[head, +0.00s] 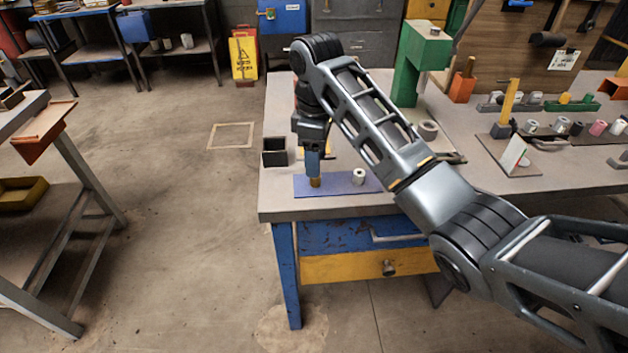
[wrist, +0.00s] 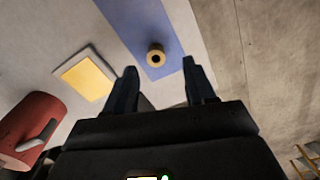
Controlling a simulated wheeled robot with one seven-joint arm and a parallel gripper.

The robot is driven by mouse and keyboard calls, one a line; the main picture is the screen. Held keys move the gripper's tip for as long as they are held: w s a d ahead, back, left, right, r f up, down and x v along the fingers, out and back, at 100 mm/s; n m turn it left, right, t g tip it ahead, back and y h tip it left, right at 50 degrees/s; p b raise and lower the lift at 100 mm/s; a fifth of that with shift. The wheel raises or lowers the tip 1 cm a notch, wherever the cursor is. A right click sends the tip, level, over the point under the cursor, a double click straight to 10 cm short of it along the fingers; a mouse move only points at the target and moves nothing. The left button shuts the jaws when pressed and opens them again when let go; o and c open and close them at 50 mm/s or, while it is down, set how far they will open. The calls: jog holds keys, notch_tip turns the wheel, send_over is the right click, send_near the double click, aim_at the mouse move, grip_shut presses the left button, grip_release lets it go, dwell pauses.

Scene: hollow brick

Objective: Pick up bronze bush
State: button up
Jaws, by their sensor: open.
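The bronze bush (head: 315,182) is a small tan-brown ring standing on a blue-violet mat (head: 335,187) near the table's front left corner. In the wrist view the bush (wrist: 156,52) shows its dark hole, beyond and between the fingertips. My gripper (head: 313,168) points down right over the bush in the head view. In the wrist view my gripper (wrist: 159,66) has its two dark fingers spread apart with nothing between them. The head view does not clearly show whether a finger touches the bush.
A white bush (head: 359,176) stands on the mat to the right. A dark open box (head: 274,152) sits left of the gripper. A yellow panel with a pale frame (wrist: 85,78) and a red cylinder (wrist: 32,120) show in the wrist view. A green machine (head: 420,60) stands farther back.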

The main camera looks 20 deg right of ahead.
aim_at(315, 180)
jog(key=f, duration=0.3)
jog(key=f+p, duration=0.1)
jog(key=f, duration=0.1)
jog(key=shift+w+d, duration=0.2)
jog(key=shift+d, duration=0.05)
grip_shut()
